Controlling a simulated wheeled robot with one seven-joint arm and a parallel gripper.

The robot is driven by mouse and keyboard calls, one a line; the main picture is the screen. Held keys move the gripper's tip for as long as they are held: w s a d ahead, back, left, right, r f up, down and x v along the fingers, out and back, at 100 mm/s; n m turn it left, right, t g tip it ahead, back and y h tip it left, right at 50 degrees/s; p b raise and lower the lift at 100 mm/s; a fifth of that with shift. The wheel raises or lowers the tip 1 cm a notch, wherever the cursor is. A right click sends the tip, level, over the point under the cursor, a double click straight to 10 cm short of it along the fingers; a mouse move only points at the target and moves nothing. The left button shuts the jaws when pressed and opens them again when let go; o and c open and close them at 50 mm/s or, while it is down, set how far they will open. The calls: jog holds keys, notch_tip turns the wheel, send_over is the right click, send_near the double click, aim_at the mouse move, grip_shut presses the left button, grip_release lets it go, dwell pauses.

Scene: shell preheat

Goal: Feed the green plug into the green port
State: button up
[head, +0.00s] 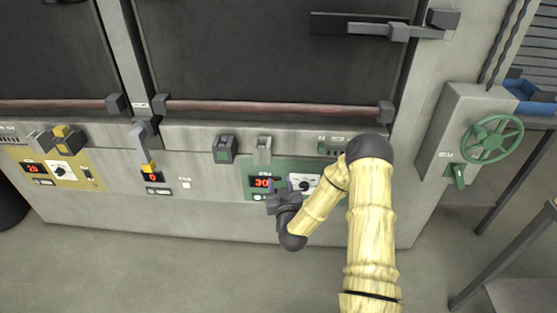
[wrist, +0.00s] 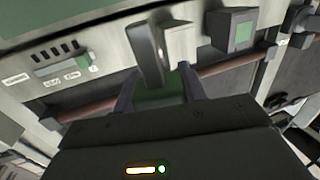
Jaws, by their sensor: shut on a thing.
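My gripper (head: 281,187) is in front of the lower part of the green panel, beside its red display. In the wrist view its two fingers (wrist: 158,85) close on a green piece, which looks like the green plug (wrist: 160,97); most of it is hidden by the gripper. The green port appears to be the dark box with a green square face (head: 225,150), up and left of my gripper in the head view. The port also shows in the wrist view (wrist: 240,33), right of the fingers. The held piece is apart from it.
A light grey block (head: 263,148) with a handle-like part sits between the port and the slider (wrist: 62,65). A reddish bar (head: 270,109) runs above. A yellow panel (head: 60,172) is at left, a green handwheel (head: 492,138) at right. The floor in front is clear.

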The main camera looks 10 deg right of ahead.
jog(key=s+a+f+y, duration=0.1)
jog(key=s+a+f, duration=0.1)
jog(key=s+f, duration=0.7)
jog(key=shift+a+f+n, duration=0.2)
jog(key=shift+f+n, duration=0.05)
jog(key=shift+n, duration=0.05)
